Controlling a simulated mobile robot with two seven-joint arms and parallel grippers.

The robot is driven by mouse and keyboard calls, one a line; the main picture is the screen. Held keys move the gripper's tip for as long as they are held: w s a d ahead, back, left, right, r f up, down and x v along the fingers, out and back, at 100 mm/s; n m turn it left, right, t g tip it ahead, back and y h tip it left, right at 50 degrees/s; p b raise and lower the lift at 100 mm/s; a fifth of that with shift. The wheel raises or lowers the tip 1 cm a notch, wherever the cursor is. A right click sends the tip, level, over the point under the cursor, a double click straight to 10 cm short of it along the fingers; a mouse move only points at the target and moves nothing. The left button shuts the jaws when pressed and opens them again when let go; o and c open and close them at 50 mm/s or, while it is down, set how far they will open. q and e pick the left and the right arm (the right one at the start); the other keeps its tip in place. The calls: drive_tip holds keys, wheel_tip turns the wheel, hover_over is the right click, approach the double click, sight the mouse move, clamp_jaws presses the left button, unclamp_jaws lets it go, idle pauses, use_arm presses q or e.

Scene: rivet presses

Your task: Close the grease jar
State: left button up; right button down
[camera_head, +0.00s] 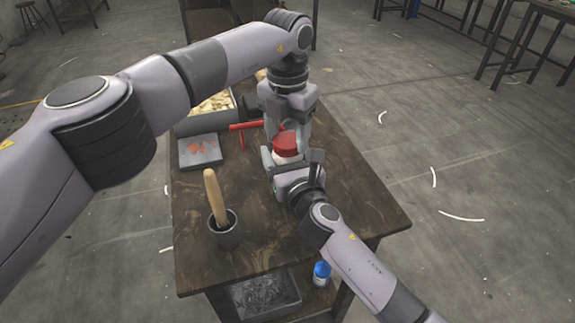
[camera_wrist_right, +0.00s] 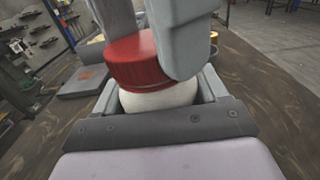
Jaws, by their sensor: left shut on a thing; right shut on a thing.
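The grease jar is white with a red lid (camera_head: 286,143). It stands over the middle of the wooden table (camera_head: 330,195). In the right wrist view the red lid (camera_wrist_right: 138,62) sits on top of the white jar body (camera_wrist_right: 160,97). My right gripper (camera_head: 285,163) is shut around the jar body from the near side. My left gripper (camera_head: 287,130) comes down from above and is shut on the red lid. Its fingers hide part of the lid. I cannot tell whether the lid is screwed tight.
A dark cup (camera_head: 224,232) with a wooden handle (camera_head: 214,195) stands near the table's left edge. A grey box (camera_head: 200,150) with orange marks, a red tool (camera_head: 242,127) and a tray (camera_head: 205,123) lie behind. A blue bottle (camera_head: 321,273) and dark bin (camera_head: 264,293) are below. The table's right side is clear.

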use_arm(q)
drive_tip(key=o, duration=1.2)
drive_tip(key=shift+c, duration=0.2)
drive_tip(key=shift+r, duration=0.15)
drive_tip(key=shift+r, duration=2.15)
drive_tip(key=shift+c, duration=0.4)
drive_tip(key=shift+r, duration=1.75)
drive_tip(key=shift+f, duration=0.15)
drive_tip(key=shift+f, duration=3.9)
